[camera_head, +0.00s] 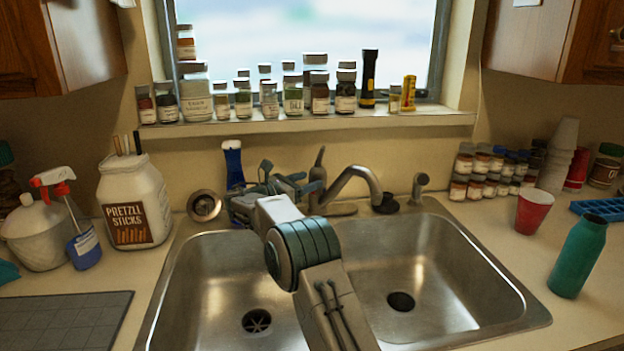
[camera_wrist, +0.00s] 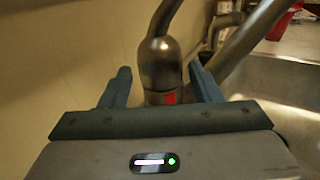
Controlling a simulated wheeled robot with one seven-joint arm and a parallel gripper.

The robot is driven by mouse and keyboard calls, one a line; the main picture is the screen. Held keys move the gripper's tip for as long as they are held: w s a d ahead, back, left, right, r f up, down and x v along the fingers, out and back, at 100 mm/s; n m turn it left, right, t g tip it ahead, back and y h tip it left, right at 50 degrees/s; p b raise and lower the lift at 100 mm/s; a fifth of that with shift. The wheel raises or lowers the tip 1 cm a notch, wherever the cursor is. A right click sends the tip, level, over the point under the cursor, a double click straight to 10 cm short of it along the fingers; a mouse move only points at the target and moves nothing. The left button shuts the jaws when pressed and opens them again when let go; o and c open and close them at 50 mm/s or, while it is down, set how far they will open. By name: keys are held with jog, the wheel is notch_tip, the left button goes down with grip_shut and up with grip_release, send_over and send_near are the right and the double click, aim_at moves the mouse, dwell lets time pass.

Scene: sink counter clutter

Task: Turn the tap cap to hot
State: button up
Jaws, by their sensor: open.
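The metal tap stands behind the sink, its spout (camera_head: 352,177) arching right over the right basin. Its cap, with an upright lever (camera_head: 318,163), rises at the left of the spout. In the wrist view the rounded cap (camera_wrist: 160,62) is large, its lever leading up out of the picture, with a red mark (camera_wrist: 170,97) low on its front. My gripper (camera_head: 304,183) is at the left of the cap. Its fingers (camera_wrist: 162,82) are open, one on each side of the cap's lower part. I cannot tell whether either finger touches it.
Spice jars (camera_head: 293,95) line the sill above. The double sink (camera_head: 430,240) lies below my arm, its basins empty.

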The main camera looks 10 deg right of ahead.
jog(key=shift+x, duration=1.15)
jog(key=c, duration=0.7)
jog(key=shift+r, duration=0.1)
